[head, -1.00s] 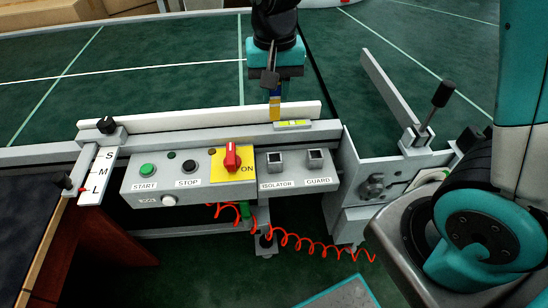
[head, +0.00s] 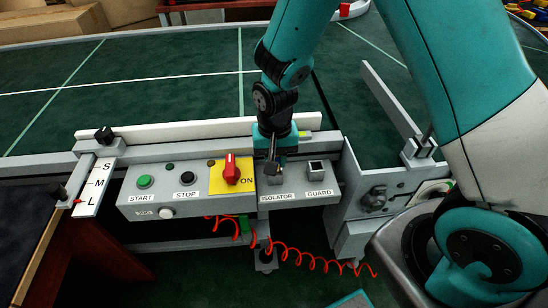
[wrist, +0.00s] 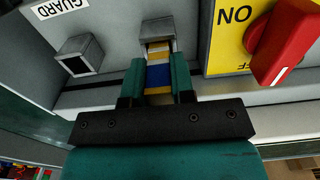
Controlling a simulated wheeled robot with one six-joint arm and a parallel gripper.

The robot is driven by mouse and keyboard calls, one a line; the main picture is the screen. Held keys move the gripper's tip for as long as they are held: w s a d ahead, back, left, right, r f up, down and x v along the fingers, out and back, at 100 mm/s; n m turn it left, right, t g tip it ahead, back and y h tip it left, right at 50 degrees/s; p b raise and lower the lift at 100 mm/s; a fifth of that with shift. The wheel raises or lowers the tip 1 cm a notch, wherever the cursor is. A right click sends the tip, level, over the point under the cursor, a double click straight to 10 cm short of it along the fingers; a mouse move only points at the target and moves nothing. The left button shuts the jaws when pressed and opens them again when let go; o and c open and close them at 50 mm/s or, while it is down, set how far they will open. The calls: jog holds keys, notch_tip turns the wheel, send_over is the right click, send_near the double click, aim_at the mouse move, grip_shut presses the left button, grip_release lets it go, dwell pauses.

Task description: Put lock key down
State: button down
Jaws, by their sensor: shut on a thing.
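My gripper (head: 273,150) is above the isolator socket of the grey control panel (head: 150,198). In the wrist view my gripper (wrist: 159,84) has its two teal fingers shut on the lock key (wrist: 158,73), which has yellow, white and blue bands. The key's far end meets the square isolator socket (wrist: 157,32). I cannot tell whether it sits inside the socket or only in front of it. The guard socket (head: 317,169) to the right looks dark and empty; it also shows in the wrist view (wrist: 80,57).
A red rotary switch (head: 231,169) on a yellow plate stands close to the left of my gripper, large in the wrist view. The white rail (head: 170,130) runs behind the panel. A red coiled cable (head: 310,262) hangs below. The green belt (head: 180,85) behind is clear.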

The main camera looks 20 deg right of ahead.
jog(key=shift+f, duration=0.1)
jog(key=c, duration=1)
grip_release()
jog(key=shift+o, duration=0.2)
notch_tip(320, 180, up, 12)
jog(key=shift+r+p, duration=0.1)
jog(key=shift+p, duration=0.35)
jog(key=s+a+r+n+y, duration=0.2)
jog(key=s+r+n, duration=0.35)
jog(key=s, duration=0.35)
jog(key=s+a+r+n+y, duration=0.25)
jog(key=s+r+n, duration=0.35)
jog(key=s, duration=0.4)
notch_tip(320, 180, up, 8)
jog(key=p, duration=0.7)
jog(key=shift+w+m, duration=0.25)
jog(key=shift+m, duration=0.2)
